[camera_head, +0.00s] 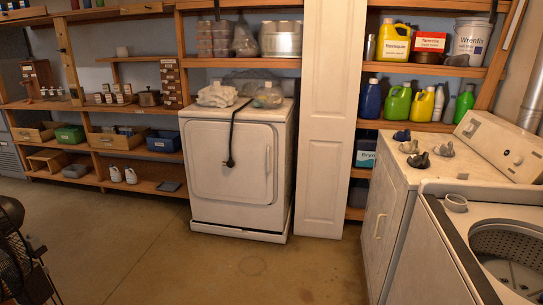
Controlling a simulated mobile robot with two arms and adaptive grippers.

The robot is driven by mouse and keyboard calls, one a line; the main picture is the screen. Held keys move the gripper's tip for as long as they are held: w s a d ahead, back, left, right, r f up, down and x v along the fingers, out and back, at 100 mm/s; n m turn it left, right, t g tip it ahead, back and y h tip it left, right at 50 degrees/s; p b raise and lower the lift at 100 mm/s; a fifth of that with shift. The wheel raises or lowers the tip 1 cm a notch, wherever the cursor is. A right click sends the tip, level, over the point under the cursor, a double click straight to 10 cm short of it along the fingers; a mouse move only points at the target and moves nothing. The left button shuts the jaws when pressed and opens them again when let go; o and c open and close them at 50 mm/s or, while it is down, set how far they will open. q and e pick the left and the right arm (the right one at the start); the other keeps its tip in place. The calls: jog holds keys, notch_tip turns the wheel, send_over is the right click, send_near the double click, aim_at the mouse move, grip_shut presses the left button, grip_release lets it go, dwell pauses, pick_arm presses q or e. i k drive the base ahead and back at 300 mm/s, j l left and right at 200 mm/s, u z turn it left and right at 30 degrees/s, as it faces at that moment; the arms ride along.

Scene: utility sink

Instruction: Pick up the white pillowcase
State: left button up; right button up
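A crumpled white bundle (218,94) lies on top of the white dryer (228,160), at the left of its top. It looks like folded or heaped cloth and may be the white pillowcase, but it is too small to be sure. No other white cloth is clearly visible. Neither my left nor my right gripper is in view, and nothing of mine touches the bundle.
A washer (510,250) is at right, a black fan (18,255) at left. The middle floor is clear.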

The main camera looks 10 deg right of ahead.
aim_at(442, 150)
jog(key=i+z, duration=0.4)
jog(key=i+j+z, duration=0.1)
jog(key=i+z, duration=0.15)
jog(key=z, duration=0.15)
jog(key=i+j+z, duration=0.2)
jog(key=i+z, duration=0.25)
jog(key=i+j+z, duration=0.15)
jog(key=j+z, duration=0.25)
jog(key=l, duration=0.1)
